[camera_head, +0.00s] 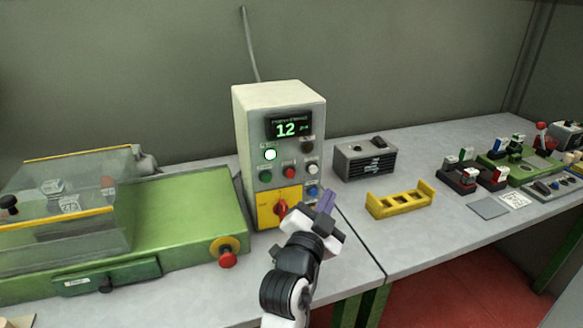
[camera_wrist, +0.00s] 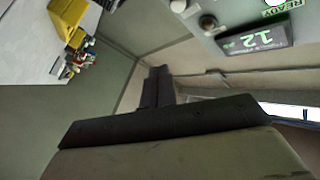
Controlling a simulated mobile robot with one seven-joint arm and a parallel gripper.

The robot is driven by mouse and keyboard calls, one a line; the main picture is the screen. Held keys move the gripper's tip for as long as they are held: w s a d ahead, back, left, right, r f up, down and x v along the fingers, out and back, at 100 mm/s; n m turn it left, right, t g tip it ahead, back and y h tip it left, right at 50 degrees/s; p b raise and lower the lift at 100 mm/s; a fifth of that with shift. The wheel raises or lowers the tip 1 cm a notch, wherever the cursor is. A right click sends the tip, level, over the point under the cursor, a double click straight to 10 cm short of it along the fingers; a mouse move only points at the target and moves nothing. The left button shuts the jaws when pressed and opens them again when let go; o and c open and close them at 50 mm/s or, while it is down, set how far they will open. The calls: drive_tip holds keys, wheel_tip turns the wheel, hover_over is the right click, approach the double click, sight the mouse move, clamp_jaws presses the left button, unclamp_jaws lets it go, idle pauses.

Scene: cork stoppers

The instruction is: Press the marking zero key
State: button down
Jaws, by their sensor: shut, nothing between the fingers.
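The control box (camera_head: 240,130) stands upright on the bench with a display (camera_head: 289,126) reading a green 12. Below the display are a lit white lamp or button (camera_head: 270,154), a dark knob (camera_head: 307,146), and green (camera_head: 265,175), red (camera_head: 289,172), white (camera_head: 312,169) and blue (camera_head: 312,191) buttons. Their labels are too small to read, so I cannot tell which is the marking zero key. My gripper (camera_head: 327,202) is shut and empty, in front of the box's lower right. In the wrist view the fingers (camera_wrist: 156,86) are below the tilted display (camera_wrist: 255,38), apart from the panel.
A red rotary switch (camera_head: 281,208) sits on the box's yellow lower panel. A green machine (camera_head: 190,215) with a clear cover and red stop button (camera_head: 227,259) is at left. A dark box (camera_head: 352,163) and yellow rack (camera_head: 399,201) stand right. Several small items lie farther right.

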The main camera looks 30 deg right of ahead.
sight(313, 169)
drive_tip(key=shift+s+d+f+m+g, duration=0.3)
drive_tip(key=shift+s+d+f+g, duration=0.15)
drive_tip(key=shift+s+d, duration=0.15)
drive_tip(key=shift+w, duration=0.1)
drive_tip(key=shift+w+d, duration=0.3)
drive_tip(key=shift+w, duration=1.15)
drive_tip(key=shift+w+d, duration=0.35)
drive_tip(key=shift+w, duration=1.05)
drive_tip(key=shift+w+d, duration=0.3)
drive_tip(key=shift+w, duration=1.15)
drive_tip(key=shift+w, duration=0.1)
drive_tip(key=shift+w+d+b, duration=0.1)
drive_tip(key=shift+w+b, duration=0.2)
drive_tip(key=shift+b, duration=0.05)
